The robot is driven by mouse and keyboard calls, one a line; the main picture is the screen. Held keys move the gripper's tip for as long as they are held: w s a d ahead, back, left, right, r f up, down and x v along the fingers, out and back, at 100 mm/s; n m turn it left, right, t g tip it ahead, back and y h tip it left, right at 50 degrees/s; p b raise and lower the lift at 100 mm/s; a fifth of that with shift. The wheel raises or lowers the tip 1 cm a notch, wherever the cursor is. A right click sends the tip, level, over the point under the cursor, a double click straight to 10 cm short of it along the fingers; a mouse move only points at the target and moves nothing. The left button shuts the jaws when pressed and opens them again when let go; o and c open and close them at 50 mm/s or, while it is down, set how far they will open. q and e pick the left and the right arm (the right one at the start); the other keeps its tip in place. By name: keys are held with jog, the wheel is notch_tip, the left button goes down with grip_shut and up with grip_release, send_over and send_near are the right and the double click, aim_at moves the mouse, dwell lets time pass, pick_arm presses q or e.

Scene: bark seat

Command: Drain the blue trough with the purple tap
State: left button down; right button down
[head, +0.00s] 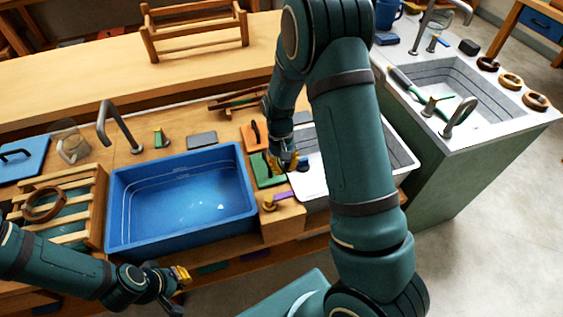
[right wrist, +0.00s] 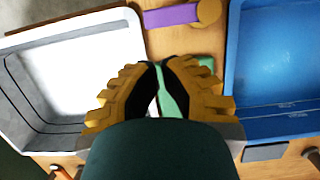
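The blue trough (head: 243,222) stands left of centre in the head view with clear water in it. Its wall also shows at the right of the right wrist view (right wrist: 232,75).
A white basin (head: 312,183) is right of the strip, partly hidden by my right arm. A grey spout (head: 112,124) rises behind the trough. A slatted wooden rack (head: 85,190) stands at its left.

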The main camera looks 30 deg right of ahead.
aim_at(292, 193)
jog(key=b+x, duration=0.1)
jog(key=x, duration=0.5)
jog(key=shift+w+f, duration=0.1)
jog(key=shift+f, duration=0.05)
jog(key=shift+s+d+m, duration=0.1)
jog(key=shift+s+m, duration=0.45)
jog(key=shift+m, duration=0.45)
jog(key=shift+s+m+y+p, duration=0.4)
jog(key=shift+s+m, duration=0.05)
jog(key=shift+m, duration=0.15)
jog(key=s+m, duration=0.2)
jog(key=m, duration=0.1)
jog(key=shift+t+y+p, duration=0.3)
jog(key=shift+t, duration=0.1)
jog(key=s+m, duration=0.1)
jog(key=m, duration=0.1)
jog(key=s+a+m, duration=0.1)
jog(key=shift+m+t, duration=0.4)
jog(key=shift+s+a+m+t+y, duration=0.2)
jog(key=shift+s+m, duration=0.1)
jog(key=shift+m, duration=0.35)
jog(key=shift+s+a+m+t+y, duration=0.1)
jog(key=shift+s+a+m+y, duration=0.15)
jog(key=shift+m, duration=0.4)
jog(key=shift+s+a, duration=0.1)
